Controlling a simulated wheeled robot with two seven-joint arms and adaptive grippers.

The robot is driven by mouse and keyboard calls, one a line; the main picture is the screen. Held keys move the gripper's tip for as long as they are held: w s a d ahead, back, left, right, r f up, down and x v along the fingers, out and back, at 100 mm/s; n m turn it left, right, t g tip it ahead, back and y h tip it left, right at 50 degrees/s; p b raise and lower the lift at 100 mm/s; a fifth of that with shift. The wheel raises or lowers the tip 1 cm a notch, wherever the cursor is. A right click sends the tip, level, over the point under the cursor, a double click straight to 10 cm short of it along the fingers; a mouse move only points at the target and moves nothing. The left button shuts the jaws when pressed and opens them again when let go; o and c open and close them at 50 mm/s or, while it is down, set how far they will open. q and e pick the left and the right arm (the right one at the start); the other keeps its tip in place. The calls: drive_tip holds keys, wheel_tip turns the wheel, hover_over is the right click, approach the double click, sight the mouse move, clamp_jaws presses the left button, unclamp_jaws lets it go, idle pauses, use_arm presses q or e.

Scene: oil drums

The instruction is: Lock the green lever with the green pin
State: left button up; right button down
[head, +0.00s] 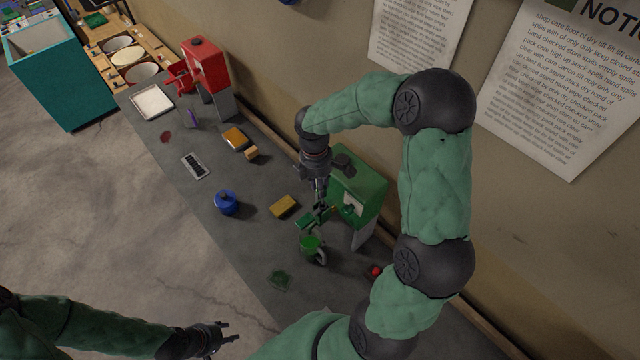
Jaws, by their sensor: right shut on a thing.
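The green box (362,183) stands on a grey support against the wall side of the bench. The green lever (309,221) sticks out at its front left. My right gripper (322,198) points down beside the box, right above the lever. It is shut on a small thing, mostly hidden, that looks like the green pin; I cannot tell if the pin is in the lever. My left gripper (219,337) is open and empty, off the bench's near edge at the lower left.
A green round container (310,243) stands just below the lever. A yellow block (284,206), a blue pot (226,202) and a red ball (375,272) are on the bench. A red box (205,64) stands further back.

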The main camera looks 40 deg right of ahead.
drive_tip(key=shift+f+b, duration=0.35)
drive_tip(key=shift+f, duration=0.15)
drive_tip(key=shift+f+b, duration=0.85)
drive_tip(key=shift+f, duration=0.2)
drive_tip(key=shift+f+b, duration=1.25)
drive_tip(key=shift+f, duration=0.5)
idle(1.0)
drive_tip(key=c, duration=1)
unclamp_jaws()
drive_tip(key=shift+o, duration=0.2)
drive_tip(key=shift+r, duration=0.15)
wheel_tip(320, 180, up, 12)
drive_tip(key=w, duration=0.1)
drive_tip(key=shift+a, duration=0.3)
